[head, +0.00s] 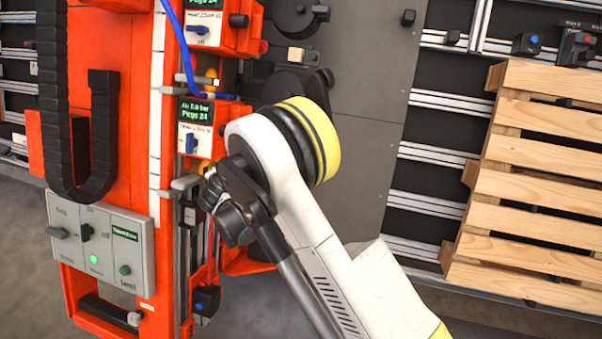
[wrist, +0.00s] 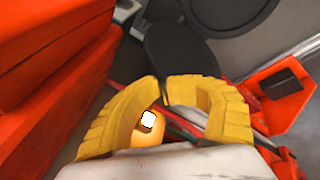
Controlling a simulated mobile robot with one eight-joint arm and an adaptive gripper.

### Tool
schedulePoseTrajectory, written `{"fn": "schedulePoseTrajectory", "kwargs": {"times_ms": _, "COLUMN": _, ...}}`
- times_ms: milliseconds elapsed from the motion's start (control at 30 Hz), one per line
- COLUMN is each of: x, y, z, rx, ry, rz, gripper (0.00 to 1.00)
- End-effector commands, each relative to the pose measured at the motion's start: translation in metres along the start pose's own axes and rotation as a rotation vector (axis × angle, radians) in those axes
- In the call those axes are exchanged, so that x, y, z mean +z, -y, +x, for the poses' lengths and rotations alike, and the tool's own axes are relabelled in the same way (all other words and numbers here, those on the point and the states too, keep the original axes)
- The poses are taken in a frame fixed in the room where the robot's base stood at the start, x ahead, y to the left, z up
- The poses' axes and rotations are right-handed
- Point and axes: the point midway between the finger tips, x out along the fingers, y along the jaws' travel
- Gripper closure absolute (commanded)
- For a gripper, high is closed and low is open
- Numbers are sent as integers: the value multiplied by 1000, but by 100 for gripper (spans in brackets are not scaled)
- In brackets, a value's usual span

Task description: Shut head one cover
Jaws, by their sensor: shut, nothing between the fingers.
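In the wrist view, the two yellow fingers of my gripper (wrist: 162,88) are shut with tips together and nothing between them. A dark rounded plate (wrist: 183,52) lies just beyond the tips; I cannot tell whether they touch it, or whether it is the head one cover. In the head view, my arm's yellow-and-black joint hides my gripper. Two orange print heads, an upper one (head: 229,44) and a lower one (head: 210,148), stand on the red-orange gantry (head: 103,140). Dark round parts (head: 290,83) sit right of them. Labels naming head one are not readable.
A grey control box (head: 102,243) with knobs and a green light is at lower left. A blue cable (head: 180,45) runs down to the heads. A wooden pallet (head: 535,190) stands at right before metal rails. In the wrist view, red-orange structure (wrist: 45,75) fills the left.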

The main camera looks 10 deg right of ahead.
Motion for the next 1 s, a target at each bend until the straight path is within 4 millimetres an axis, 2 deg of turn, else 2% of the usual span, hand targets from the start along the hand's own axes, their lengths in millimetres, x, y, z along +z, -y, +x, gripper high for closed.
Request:
{"fn": "schedulePoseTrajectory", "kwargs": {"times_ms": 33, "x": 6, "y": 6, "z": 1, "rx": -8, "ry": 7, "rz": 3, "gripper": 100}}
{"fn": "schedulePoseTrajectory", "kwargs": {"times_ms": 1000, "x": 33, "y": 33, "z": -21, "rx": -6, "ry": 4, "rz": 3, "gripper": 100}}
